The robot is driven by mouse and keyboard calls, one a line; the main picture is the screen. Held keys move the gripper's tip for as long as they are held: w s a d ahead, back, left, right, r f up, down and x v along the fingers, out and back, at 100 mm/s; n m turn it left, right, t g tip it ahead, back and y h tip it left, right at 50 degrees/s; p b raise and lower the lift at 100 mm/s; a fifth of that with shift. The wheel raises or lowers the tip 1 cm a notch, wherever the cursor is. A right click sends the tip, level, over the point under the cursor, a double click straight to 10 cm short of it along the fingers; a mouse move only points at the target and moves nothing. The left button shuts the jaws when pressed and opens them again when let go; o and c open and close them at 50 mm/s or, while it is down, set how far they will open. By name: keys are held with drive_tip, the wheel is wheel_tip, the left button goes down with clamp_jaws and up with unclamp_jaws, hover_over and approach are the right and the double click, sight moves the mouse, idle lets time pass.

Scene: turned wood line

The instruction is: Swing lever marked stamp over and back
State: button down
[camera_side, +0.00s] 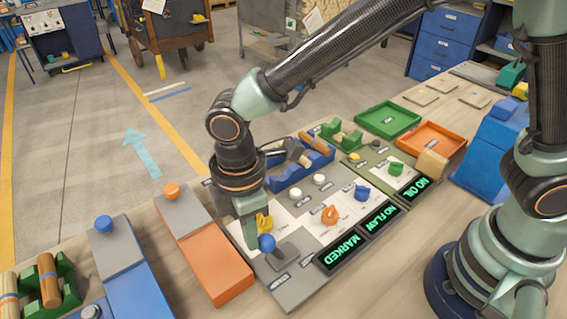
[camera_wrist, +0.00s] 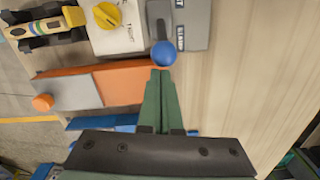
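The lever's blue ball knob (camera_side: 267,243) stands over a grey plate (camera_side: 296,288) at the near end of the control panel. The ball also shows in the wrist view (camera_wrist: 164,53), beside the grey slotted housing (camera_wrist: 193,22). The plate's small labels are hard to read. The screen next to the plate (camera_side: 343,249) reads MARKED. My gripper (camera_side: 252,247) points down just left of the ball in the side view. In the wrist view its green fingers (camera_wrist: 161,78) are together, with their tips at the ball's edge; whether they touch it I cannot tell.
A yellow knob (camera_side: 264,222) sits close behind my gripper. Orange (camera_side: 330,215) and blue (camera_side: 362,193) knobs stand further along the panel. An orange block (camera_side: 217,265) lies to the left. Bare bench lies in front of the screens.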

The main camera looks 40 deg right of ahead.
drive_tip(key=shift+d+r, duration=0.3)
drive_tip(key=shift+d, duration=0.45)
drive_tip(key=d, duration=0.5)
drive_tip(key=shift+d+r, duration=0.3)
drive_tip(key=shift+r, duration=0.85)
drive_tip(key=shift+a, duration=0.1)
